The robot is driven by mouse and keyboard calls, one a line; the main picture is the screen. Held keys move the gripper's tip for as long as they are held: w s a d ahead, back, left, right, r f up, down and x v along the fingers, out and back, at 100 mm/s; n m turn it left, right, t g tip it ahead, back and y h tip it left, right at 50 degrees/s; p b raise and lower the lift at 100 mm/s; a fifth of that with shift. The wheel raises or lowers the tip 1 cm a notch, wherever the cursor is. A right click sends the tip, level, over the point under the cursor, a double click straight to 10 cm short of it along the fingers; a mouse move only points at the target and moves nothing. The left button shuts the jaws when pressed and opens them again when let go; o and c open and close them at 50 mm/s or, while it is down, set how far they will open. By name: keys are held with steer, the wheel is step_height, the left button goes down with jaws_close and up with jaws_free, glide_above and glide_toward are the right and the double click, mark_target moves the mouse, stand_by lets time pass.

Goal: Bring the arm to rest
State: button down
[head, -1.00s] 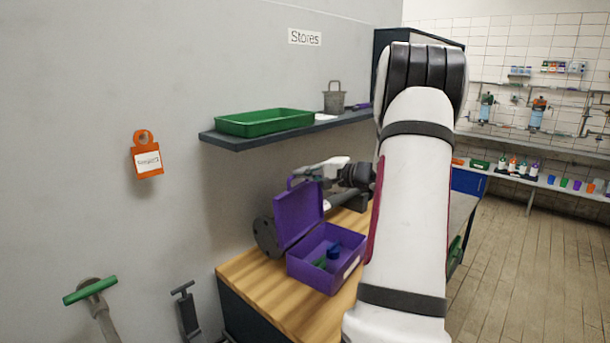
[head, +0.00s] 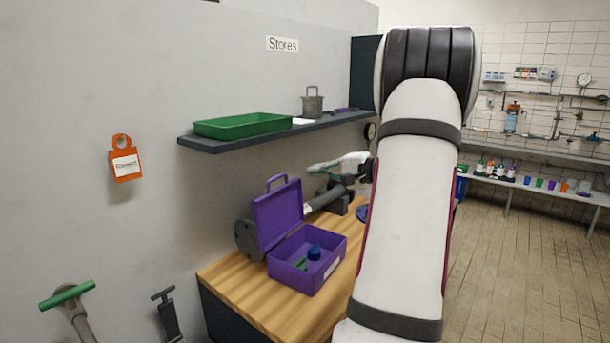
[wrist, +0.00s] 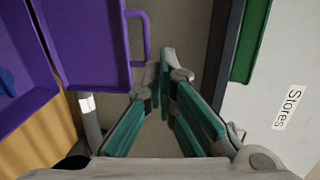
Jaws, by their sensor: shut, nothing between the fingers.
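My gripper (head: 314,168) shows past my white arm in the head view, beyond and to the right of the purple case's raised lid and under the shelf. In the wrist view my gripper (wrist: 166,62) has its teal-padded fingers closed together with nothing between them. The purple case (head: 320,273) stands open on the wooden bench (head: 245,292), with a blue thing (head: 314,252) and a green thing inside. In the wrist view the lid (wrist: 90,45) and its handle are left of the fingers. My forearm hides part of the bench.
A dark wall shelf (head: 205,145) holds a green tray (head: 243,126) and a grey lidded pot (head: 312,104). A grey flanged pipe (head: 247,240) lies behind the case. An orange tag (head: 125,163) hangs on the wall. Floor (head: 505,260) is clear at right.

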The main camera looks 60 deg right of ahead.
steer(key=shift+s+r, duration=0.25)
steer(key=shift+s, duration=0.6)
steer(key=w+a+n+g+y, duration=0.3)
steer(key=a+n+g, duration=0.1)
steer(key=a, duration=1.2)
steer(key=w+a+n+g+y, duration=0.3)
steer(key=a+n+g, duration=0.1)
steer(key=a, duration=1.3)
steer(key=s+a+f+n+g+h, duration=0.15)
steer(key=s+a+n+g, duration=0.25)
steer(key=s+a, duration=0.5)
steer(key=s+a+f+n+h, duration=0.2)
steer(key=s+a+n+h, duration=0.3)
steer(key=s, duration=0.4)
steer(key=shift+s+a+f+n, duration=0.25)
steer(key=shift+a+f+n, duration=0.15)
steer(key=shift+a, duration=0.25)
